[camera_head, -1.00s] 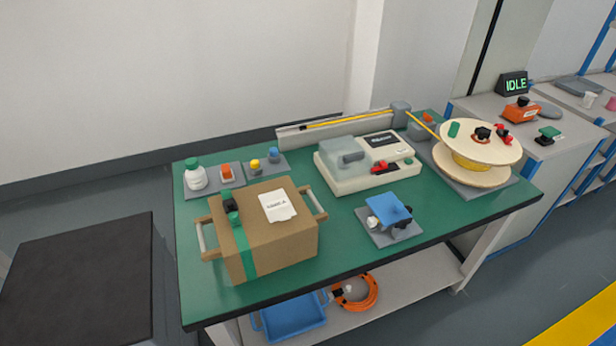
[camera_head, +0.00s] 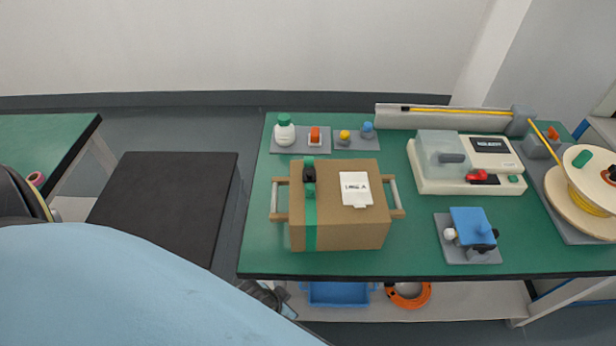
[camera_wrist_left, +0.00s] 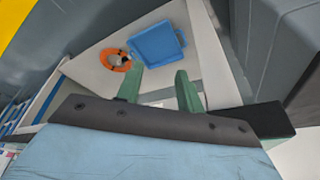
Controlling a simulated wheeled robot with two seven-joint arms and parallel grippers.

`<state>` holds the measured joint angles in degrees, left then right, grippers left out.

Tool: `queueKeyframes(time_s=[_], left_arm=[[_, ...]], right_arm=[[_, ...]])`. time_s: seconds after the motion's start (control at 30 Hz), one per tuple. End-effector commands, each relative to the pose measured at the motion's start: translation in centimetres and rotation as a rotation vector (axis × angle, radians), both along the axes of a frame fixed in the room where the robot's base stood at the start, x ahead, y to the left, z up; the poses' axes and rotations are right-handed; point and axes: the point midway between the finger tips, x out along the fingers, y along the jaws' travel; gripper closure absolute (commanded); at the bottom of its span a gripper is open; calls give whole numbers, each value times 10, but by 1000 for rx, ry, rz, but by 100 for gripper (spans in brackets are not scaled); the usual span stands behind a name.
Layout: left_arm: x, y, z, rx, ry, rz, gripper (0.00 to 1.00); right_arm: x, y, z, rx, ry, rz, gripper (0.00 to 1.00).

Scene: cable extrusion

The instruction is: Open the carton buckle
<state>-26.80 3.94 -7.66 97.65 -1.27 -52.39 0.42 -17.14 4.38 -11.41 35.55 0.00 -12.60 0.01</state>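The brown carton (camera_head: 352,232) stands on the green table, with wooden side handles and a white label on top. A green strap (camera_head: 310,225) runs over its left part, and the dark buckle (camera_head: 309,174) sits on the strap at the top. I cannot tell from here whether the buckle is latched. My left arm crosses the lower left of the head view. Its gripper shows only partly, low in front of the table's front edge, well away from the buckle. In the left wrist view my left gripper (camera_wrist_left: 160,76) has its green fingers apart with nothing between them. My right gripper is out of view.
A white bottle (camera_head: 284,133) and several coloured buttons stand behind the carton. A white machine (camera_head: 468,180), a blue-topped fixture (camera_head: 472,227) and a cable spool (camera_head: 580,205) are to the right. A blue tray (camera_wrist_left: 157,46) and orange coil (camera_wrist_left: 115,60) lie on the lower shelf.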

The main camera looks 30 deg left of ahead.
Motion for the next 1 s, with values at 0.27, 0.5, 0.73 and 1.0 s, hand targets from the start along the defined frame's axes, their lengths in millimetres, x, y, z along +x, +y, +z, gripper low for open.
queueKeyframes(time_s=[0.27, 0.5, 0.73, 1.0], left_arm=[[32, 2, 110, -13, -124, 47, 63], [83, 21, 208, -28, -514, 212, 63], [105, 41, 255, -4, -782, 308, 63], [119, 50, 268, 9, -872, 331, 63]], right_arm=[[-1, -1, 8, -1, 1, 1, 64], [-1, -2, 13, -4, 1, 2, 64], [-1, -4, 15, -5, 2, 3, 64], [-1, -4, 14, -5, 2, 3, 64]])
